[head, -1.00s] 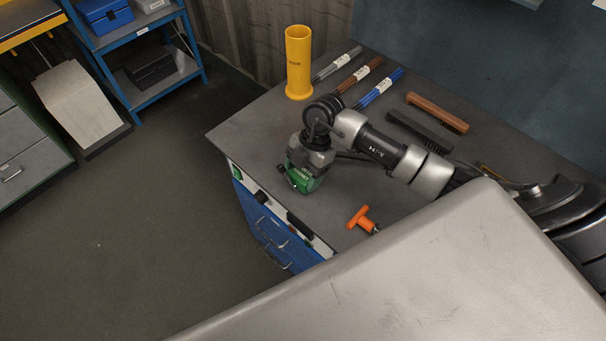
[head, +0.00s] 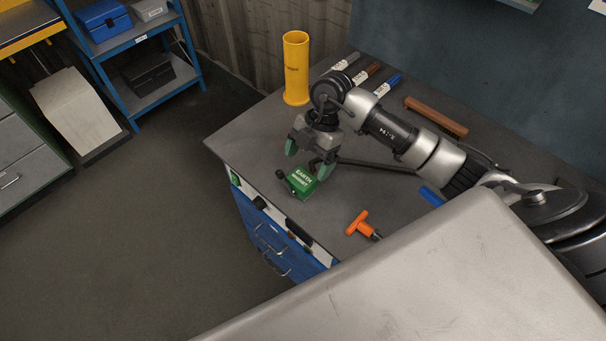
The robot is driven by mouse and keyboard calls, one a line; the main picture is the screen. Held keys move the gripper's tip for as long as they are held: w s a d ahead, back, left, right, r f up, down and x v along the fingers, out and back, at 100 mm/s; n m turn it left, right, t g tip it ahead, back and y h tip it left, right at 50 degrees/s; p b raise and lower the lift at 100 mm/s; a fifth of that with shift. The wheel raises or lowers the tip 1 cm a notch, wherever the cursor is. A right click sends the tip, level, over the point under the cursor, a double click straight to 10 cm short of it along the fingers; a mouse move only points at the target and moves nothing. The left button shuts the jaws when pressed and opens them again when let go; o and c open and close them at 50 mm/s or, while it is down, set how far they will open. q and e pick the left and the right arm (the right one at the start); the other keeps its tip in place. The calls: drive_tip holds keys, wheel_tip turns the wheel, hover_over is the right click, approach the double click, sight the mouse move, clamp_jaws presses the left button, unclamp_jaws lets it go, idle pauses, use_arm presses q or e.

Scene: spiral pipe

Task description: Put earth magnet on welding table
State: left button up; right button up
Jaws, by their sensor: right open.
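The earth magnet (head: 301,182) is a green block with white lettering and a dark knob at its left. It lies on the grey top of the workbench (head: 240,138), near its front left edge. My right gripper (head: 308,163) is open just behind and above the magnet, with green-tipped fingers spread. It looks apart from the magnet, though the right finger partly overlaps it in the picture. My left gripper is not in view. I cannot tell which surface here is the welding table.
A yellow tube (head: 296,70) stands at the back left of the bench, beside labelled rod bundles (head: 386,84). A brown-handled brush (head: 436,116) lies behind my arm. An orange T-handled tool (head: 361,225) lies near the front edge. A blue shelf (head: 134,92) stands farther left.

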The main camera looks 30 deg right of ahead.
drive_tip(key=v, duration=0.6)
drive_tip(key=shift+b, duration=0.3)
